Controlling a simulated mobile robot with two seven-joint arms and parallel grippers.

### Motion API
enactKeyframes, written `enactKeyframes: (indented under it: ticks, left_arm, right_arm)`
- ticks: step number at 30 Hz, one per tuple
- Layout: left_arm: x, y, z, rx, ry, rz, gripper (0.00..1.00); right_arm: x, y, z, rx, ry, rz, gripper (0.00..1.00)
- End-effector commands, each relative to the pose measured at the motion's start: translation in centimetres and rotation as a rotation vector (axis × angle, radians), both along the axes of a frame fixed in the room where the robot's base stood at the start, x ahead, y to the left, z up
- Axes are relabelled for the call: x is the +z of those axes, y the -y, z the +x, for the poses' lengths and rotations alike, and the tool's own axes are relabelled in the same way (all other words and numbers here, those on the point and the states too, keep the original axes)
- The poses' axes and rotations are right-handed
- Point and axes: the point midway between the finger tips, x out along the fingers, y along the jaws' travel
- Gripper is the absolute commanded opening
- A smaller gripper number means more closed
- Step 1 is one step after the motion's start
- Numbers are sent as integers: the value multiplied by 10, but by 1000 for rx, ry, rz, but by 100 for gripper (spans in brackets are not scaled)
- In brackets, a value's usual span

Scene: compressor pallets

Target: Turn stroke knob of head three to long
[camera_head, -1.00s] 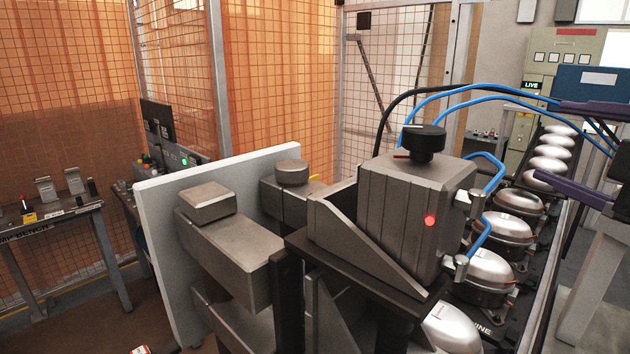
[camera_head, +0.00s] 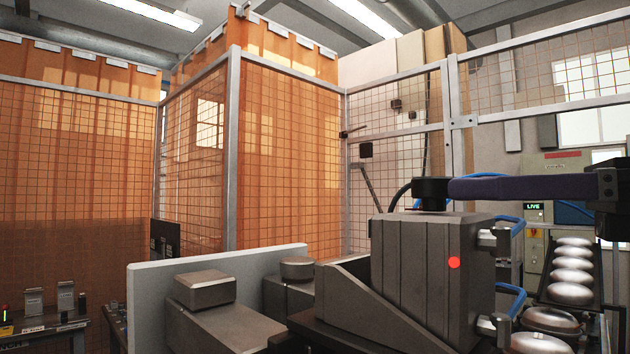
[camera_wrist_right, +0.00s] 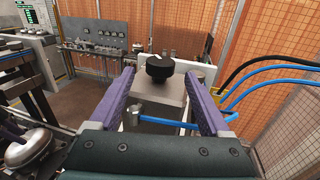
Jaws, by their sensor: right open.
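The stroke knob is a round black knob (camera_head: 432,190) on top of a grey box-shaped head (camera_head: 415,262) with a red light on its face. The knob (camera_wrist_right: 160,68) also shows in the right wrist view, centred between the fingers at about their tips. My right gripper (camera_head: 455,188) comes in from the right at knob height, its purple finger overlapping the knob's right edge. In the right wrist view the gripper (camera_wrist_right: 159,76) is open, with a gap on each side of the knob. Any knob marking is unreadable. My left gripper is out of view.
Blue hoses (camera_wrist_right: 268,82) run from the head close by my right gripper. A white panel (camera_head: 225,268) and grey blocks (camera_head: 204,288) stand left of the head. Several silver compressors (camera_head: 572,268) line the right.

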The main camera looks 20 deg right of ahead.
Motion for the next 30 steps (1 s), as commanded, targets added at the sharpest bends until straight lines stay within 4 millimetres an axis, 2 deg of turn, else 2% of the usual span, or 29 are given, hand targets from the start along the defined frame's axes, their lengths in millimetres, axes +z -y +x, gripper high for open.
enactKeyframes:
  ticks: [4, 10, 25, 30]
  left_arm:
    - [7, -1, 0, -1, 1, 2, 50]
    - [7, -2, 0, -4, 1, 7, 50]
    - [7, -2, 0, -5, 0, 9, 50]
    - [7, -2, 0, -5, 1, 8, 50]
  right_arm:
    - [3, -14, 19, 4, 0, -1, 81]
    - [1, -25, 34, 3, 3, 4, 81]
    - [0, -29, 41, -1, -1, 3, 81]
    - [0, -29, 41, -1, -1, 3, 62]
